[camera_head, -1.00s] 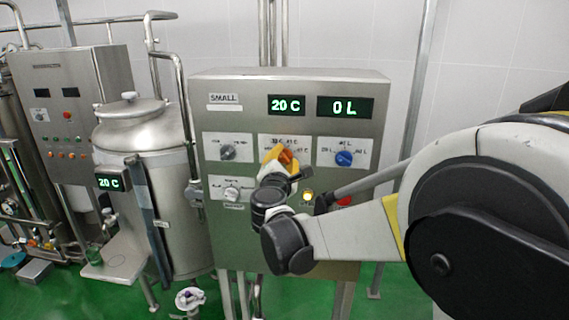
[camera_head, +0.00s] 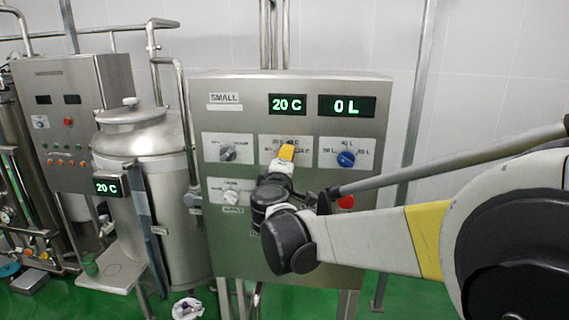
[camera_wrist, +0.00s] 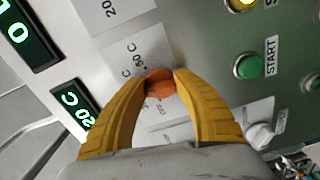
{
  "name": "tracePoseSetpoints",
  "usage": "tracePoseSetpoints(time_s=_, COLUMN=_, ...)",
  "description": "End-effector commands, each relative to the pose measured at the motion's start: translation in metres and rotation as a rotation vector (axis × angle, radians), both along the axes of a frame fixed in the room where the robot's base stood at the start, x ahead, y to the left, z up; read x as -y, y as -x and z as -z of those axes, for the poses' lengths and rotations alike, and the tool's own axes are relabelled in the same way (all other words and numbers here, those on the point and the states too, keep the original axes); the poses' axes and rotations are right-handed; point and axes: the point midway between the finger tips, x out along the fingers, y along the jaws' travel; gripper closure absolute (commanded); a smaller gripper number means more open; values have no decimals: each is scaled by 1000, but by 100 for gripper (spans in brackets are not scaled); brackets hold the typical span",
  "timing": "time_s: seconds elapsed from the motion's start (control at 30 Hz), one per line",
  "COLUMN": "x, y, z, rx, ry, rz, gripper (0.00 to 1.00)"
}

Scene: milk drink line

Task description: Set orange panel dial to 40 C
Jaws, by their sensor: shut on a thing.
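The orange dial (camera_wrist: 161,84) is on the steel control panel marked SMALL (camera_head: 310,230). In the wrist view the yellow fingers of my gripper (camera_wrist: 160,78) are closed around it, one finger on each side. In the head view my gripper (camera_head: 287,152) covers the dial, so its pointer cannot be read there. Its white label (camera_wrist: 140,55) shows partly, with temperature marks hard to read. The green temperature display (camera_head: 287,104) above reads 20 C, and it also shows in the wrist view (camera_wrist: 74,104).
A volume display (camera_head: 346,106) reads 0 L, above a blue dial (camera_head: 346,159). Grey knobs (camera_head: 228,152) sit at left on the panel. A green START button (camera_wrist: 248,66) and a red button (camera_head: 346,201) are close to my gripper. A steel tank (camera_head: 170,200) stands left.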

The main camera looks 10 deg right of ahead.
Motion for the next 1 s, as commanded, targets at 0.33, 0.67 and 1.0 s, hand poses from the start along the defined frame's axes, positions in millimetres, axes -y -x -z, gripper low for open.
tracePoseSetpoints(time_s=0.33, x=0, y=-1, z=0, rx=53, ry=-160, rz=-1, gripper=95)
tracePoseSetpoints(time_s=0.67, x=-1, y=-1, z=0, rx=67, ry=-201, rz=-1, gripper=95)
tracePoseSetpoints(time_s=1.0, x=-1, y=-1, z=0, rx=66, ry=-200, rz=-1, gripper=53)
